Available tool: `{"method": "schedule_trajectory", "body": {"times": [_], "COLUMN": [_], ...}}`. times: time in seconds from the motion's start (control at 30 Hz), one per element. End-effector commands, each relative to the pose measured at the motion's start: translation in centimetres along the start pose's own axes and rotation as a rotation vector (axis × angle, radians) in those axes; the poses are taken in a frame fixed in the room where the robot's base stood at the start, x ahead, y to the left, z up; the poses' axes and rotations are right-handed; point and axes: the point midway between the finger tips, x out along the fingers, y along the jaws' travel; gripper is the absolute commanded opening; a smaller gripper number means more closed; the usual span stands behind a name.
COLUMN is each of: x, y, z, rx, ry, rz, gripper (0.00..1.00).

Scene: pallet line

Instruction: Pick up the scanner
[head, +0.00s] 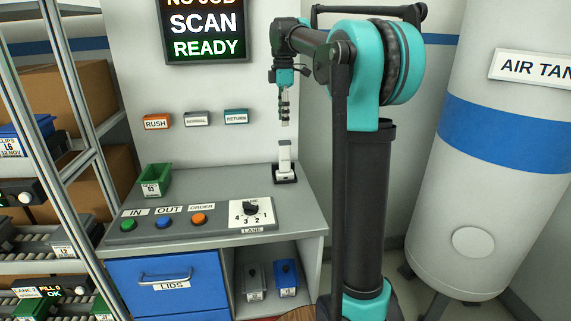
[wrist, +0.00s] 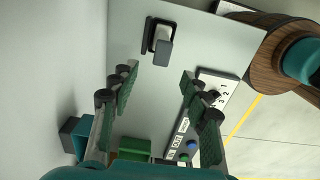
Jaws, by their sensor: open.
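The scanner (head: 284,154) is a white and grey upright device in a dark stand at the back right of the grey desk (head: 225,210). In the wrist view the scanner (wrist: 164,47) shows from above, with its dark stand around its base, ahead of the fingers. My gripper (head: 284,122) hangs from the arm just above the scanner in the head view, apart from it or nearly so. In the wrist view my gripper (wrist: 158,82) has its fingers spread wide with nothing between them.
A green bin (head: 155,180) stands at the desk's back left. Buttons (head: 163,222) and a lane dial (head: 251,210) lie along the front. Label plates (head: 196,119) are on the wall behind. A shelf rack (head: 60,140) stands left, an air tank (head: 490,150) right.

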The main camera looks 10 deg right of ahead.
Motion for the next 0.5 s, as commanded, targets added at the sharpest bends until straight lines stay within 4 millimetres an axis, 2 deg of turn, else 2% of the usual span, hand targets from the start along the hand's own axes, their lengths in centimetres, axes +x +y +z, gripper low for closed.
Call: {"method": "schedule_trajectory", "body": {"times": [0.17,0.5], "x": [2.1,8.9], "y": [0.0,0.0], "z": [0.0,0.0], "rx": [-0.005,-0.003], "ry": [0.0,0.0], "rz": [-0.002,-0.001], "gripper": [0.47,0.47]}}
